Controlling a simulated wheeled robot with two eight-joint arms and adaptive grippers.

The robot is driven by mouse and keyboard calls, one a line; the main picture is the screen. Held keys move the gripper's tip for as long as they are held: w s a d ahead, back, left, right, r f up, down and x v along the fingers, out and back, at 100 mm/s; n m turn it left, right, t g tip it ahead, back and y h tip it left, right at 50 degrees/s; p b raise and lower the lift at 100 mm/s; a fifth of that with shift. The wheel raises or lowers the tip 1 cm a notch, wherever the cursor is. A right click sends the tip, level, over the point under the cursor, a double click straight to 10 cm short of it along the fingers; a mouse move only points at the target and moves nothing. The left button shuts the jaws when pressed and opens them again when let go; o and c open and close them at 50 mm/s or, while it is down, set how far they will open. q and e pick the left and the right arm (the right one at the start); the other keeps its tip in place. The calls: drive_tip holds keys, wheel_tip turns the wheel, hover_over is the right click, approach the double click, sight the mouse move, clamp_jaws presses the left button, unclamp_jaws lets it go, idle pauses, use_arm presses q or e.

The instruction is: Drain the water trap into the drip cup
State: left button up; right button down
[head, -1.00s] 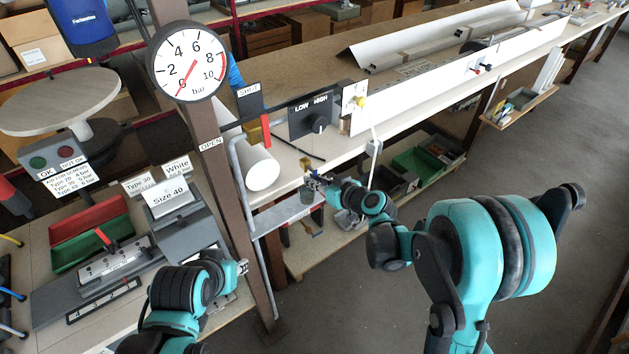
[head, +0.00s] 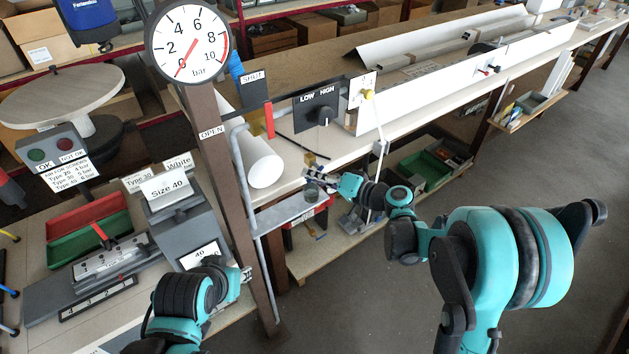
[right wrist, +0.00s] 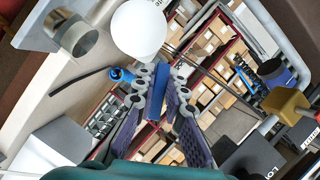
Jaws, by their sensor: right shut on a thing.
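My right gripper (head: 312,176) is just above the right end of a grey metal bracket (head: 284,214). A small grey cup (head: 311,195), likely the drip cup, sits at that end. In the right wrist view my right gripper (right wrist: 160,90) has its purple pads closed on a narrow blue piece (right wrist: 157,92). I cannot tell whether this piece belongs to the water trap.
A brown post (head: 236,200) carries a pressure gauge (head: 187,43) near zero. A white roll (head: 264,168) lies behind the bracket. A red lever (head: 269,120) hangs by the SHUT label. A LOW/HIGH switch box (head: 318,110) is above the right gripper. Open floor lies at right.

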drive_tip(key=m, duration=0.1)
drive_tip(key=m+y+b, duration=0.1)
drive_tip(key=shift+s+a+r+m, duration=0.1)
drive_tip(key=shift+r+m, duration=0.1)
drive_tip(key=shift+m, duration=0.2)
drive_tip(key=shift+r+m+t+y+b, duration=0.3)
drive_tip(key=shift+m+y+b, duration=0.2)
drive_tip(key=shift+m+b, duration=0.3)
drive_tip(key=shift+r, duration=0.1)
drive_tip(key=c, duration=1.6)
unclamp_jaws()
drive_tip(key=shift+o, duration=0.2)
drive_tip(key=v, duration=1.2)
